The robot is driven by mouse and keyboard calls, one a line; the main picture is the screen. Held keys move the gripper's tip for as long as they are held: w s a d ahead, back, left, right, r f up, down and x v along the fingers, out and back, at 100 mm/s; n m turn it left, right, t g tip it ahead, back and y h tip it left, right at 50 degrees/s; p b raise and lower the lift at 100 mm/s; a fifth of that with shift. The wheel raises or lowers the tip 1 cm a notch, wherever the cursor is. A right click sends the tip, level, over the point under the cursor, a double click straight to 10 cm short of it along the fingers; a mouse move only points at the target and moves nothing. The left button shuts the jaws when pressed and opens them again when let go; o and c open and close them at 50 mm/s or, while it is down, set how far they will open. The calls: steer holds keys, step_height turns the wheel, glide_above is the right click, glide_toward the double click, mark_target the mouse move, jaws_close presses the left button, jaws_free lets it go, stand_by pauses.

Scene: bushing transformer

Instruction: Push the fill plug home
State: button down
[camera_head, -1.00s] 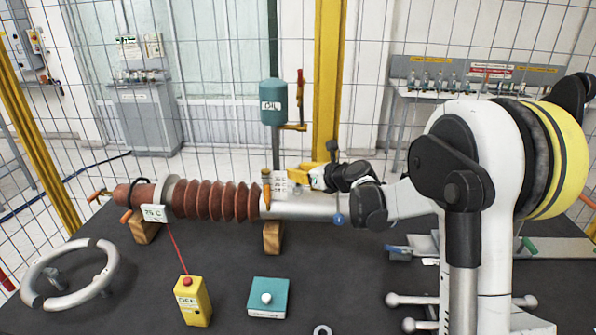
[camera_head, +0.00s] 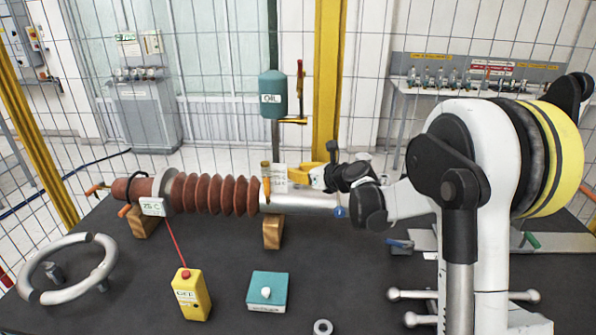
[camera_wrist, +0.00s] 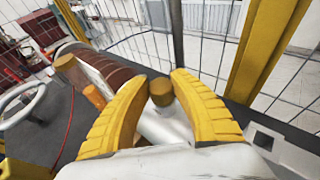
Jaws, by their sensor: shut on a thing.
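The bushing (camera_head: 215,195), with brown-red sheds and a pale metal sleeve (camera_head: 290,200), lies horizontally on wooden blocks.
A green oil tank (camera_head: 272,97) hangs behind. A yellow box (camera_head: 191,295), teal box (camera_head: 267,291) and ring handle (camera_head: 68,268) sit in front.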

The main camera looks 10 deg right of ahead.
steer(key=shift+f, duration=0.3)
steer(key=c, duration=1.1)
jaws_free()
steer(key=shift+r, duration=0.1)
steer(key=shift+s, duration=0.1)
steer(key=v, duration=1.2)
